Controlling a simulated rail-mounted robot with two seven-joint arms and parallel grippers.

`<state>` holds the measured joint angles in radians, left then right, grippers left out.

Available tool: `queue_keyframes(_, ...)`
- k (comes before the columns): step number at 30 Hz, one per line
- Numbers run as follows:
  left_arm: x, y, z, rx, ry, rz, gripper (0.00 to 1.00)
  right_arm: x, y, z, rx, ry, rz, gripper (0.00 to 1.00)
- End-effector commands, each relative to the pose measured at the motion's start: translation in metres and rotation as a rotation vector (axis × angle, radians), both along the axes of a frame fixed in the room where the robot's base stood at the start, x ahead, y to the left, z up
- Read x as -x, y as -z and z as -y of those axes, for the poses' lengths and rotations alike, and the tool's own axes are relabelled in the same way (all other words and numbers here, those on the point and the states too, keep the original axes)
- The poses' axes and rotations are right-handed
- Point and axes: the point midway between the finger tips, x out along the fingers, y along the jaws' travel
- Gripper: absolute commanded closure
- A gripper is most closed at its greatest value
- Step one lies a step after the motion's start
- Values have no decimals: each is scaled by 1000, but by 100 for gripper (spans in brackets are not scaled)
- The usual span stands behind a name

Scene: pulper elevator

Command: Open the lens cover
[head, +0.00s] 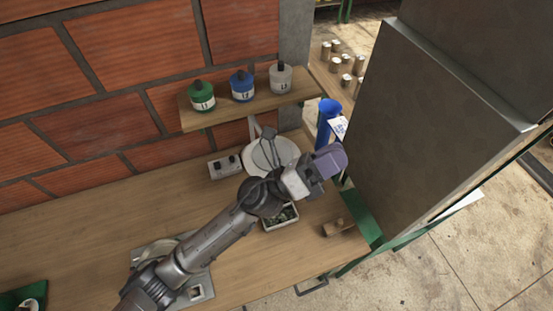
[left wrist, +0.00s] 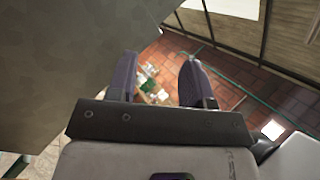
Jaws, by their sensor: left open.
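A round white disc (head: 278,152), which looks like a covered magnifier lens, sits over the wooden bench below the shelf. I cannot tell whether its cover is open or closed; my arm partly hides its lower edge. My left gripper (head: 331,161), purple-tipped, is just to the right of the disc, near the tall dark cabinet. In the left wrist view my left gripper (left wrist: 160,82) has its two purple fingers apart with nothing held between them. The disc cannot be made out there. My right gripper is not in view.
A blue bottle (head: 325,124) with a white label stands close behind my left gripper. The shelf (head: 222,116) holds green, blue and white jars. A grey cabinet (head: 425,120) blocks the right. A small tray (head: 281,219) and a wooden block (head: 338,227) lie on the bench.

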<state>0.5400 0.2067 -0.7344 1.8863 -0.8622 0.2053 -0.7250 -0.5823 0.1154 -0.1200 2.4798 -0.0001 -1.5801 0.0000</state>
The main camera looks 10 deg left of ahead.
Motion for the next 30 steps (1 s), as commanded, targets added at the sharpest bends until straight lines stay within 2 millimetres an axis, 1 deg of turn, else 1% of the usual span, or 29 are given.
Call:
queue_keyframes(1,5,-4,20,-123,58,179,54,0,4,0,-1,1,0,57)
queue_keyframes(3,15,1,42,-304,150,429,54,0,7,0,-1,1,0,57)
queue_keyframes(5,20,11,54,-465,233,634,54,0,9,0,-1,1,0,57)
queue_keyframes(6,20,21,58,-574,290,764,54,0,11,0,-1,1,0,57)
queue_keyframes(8,15,36,57,-740,381,942,54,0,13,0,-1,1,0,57)
queue_keyframes(9,9,46,52,-852,443,1049,54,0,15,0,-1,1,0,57)
queue_keyframes(11,-4,57,39,-1013,537,1187,54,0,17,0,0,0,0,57)
queue_keyframes(13,-22,65,17,-1195,650,1311,54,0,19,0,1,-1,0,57)
queue_keyframes(16,-48,65,-19,-1427,804,1423,54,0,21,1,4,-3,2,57)
queue_keyframes(18,-64,58,-44,-1564,900,1461,54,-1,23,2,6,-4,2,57)
queue_keyframes(21,-80,45,-75,-1719,1014,1474,54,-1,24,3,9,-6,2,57)
queue_keyframes(24,-90,33,-96,-1819,1094,1467,54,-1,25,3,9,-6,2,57)
queue_keyframes(27,-95,27,-109,-1877,1143,1453,54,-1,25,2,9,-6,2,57)
queue_keyframes(30,-96,30,-114,-1898,1164,1447,54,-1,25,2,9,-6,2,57)
